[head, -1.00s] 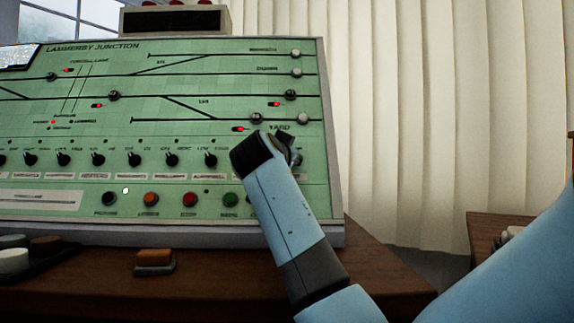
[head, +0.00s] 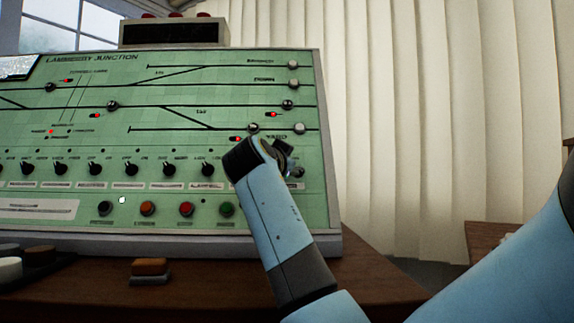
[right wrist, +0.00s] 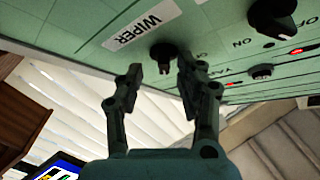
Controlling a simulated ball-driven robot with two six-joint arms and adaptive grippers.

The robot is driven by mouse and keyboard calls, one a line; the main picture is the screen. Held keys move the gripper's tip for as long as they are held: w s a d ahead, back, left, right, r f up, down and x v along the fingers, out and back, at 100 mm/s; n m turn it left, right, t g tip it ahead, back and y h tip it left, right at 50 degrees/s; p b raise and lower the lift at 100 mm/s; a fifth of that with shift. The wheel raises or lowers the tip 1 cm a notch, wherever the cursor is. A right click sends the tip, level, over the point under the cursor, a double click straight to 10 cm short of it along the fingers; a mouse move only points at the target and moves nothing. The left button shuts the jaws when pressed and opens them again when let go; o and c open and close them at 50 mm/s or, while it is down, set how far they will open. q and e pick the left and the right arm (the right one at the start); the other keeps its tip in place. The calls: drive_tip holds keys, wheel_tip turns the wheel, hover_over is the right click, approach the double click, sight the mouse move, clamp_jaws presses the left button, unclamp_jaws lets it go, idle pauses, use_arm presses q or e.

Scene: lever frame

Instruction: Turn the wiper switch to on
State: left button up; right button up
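The wiper switch (right wrist: 163,55) is a small black rotary knob on the green panel, beside a white label (right wrist: 142,24) reading WIPER in the right wrist view. Its pointer direction is too dark to tell. My right gripper (right wrist: 160,70) is open there, one finger on each side of the knob, with gaps visible and the tips close to the panel. In the head view my right gripper (head: 284,158) is at the panel's lower right, and my arm hides the wiper switch. My left gripper is not in view.
The sloped green panel (head: 70,125) has a row of similar black knobs (head: 131,169), one close left of my wrist, and coloured buttons (head: 186,209) below. An orange-brown block (head: 150,268) sits on the wooden desk (head: 215,285). Pale curtains (head: 420,120) hang behind.

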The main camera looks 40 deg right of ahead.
drive_tip(key=shift+w, duration=0.1)
drive_tip(key=shift+a, duration=0.15)
drive_tip(key=v, duration=0.7)
drive_tip(key=shift+a, duration=0.1)
idle(0.4)
